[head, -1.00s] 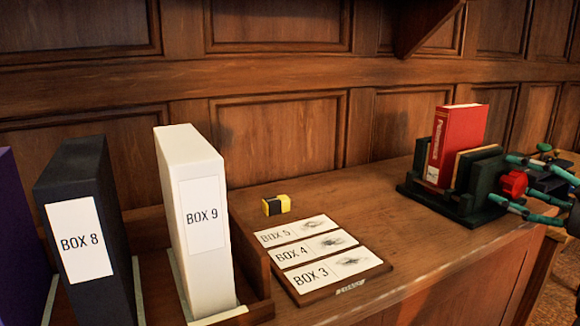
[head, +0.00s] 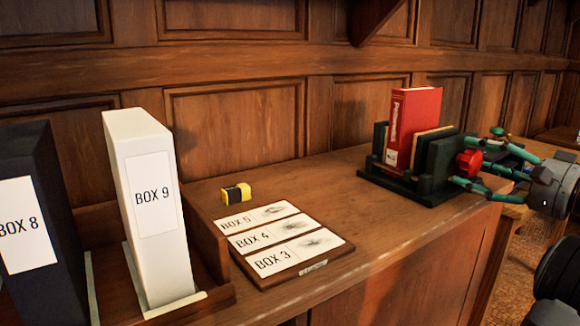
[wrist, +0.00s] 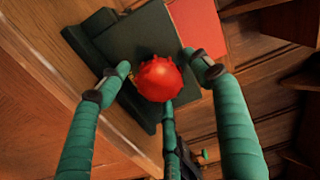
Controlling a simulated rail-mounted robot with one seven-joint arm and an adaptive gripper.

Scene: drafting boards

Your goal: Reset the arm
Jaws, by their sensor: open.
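My gripper (head: 480,160) is at the right in the head view, with its green fingers spread open. Its fingers also show in the wrist view (wrist: 158,78). A red knob (head: 469,162) on the side of the dark green book holder (head: 440,158) sits in front of the fingers. In the wrist view the knob (wrist: 158,79) appears between the spread fingertips. I cannot tell whether any finger touches the knob or holder. A red book (head: 414,125) stands upright in the holder, with a thinner tan-edged book (head: 430,140) beside it.
A white box file marked BOX 9 (head: 170,260) and a black one marked BOX 8 (head: 45,285) stand at the left. A board with several label cards (head: 295,277) and a yellow-black block (head: 237,193) lie mid-counter. The counter (head: 345,200) between board and holder is clear.

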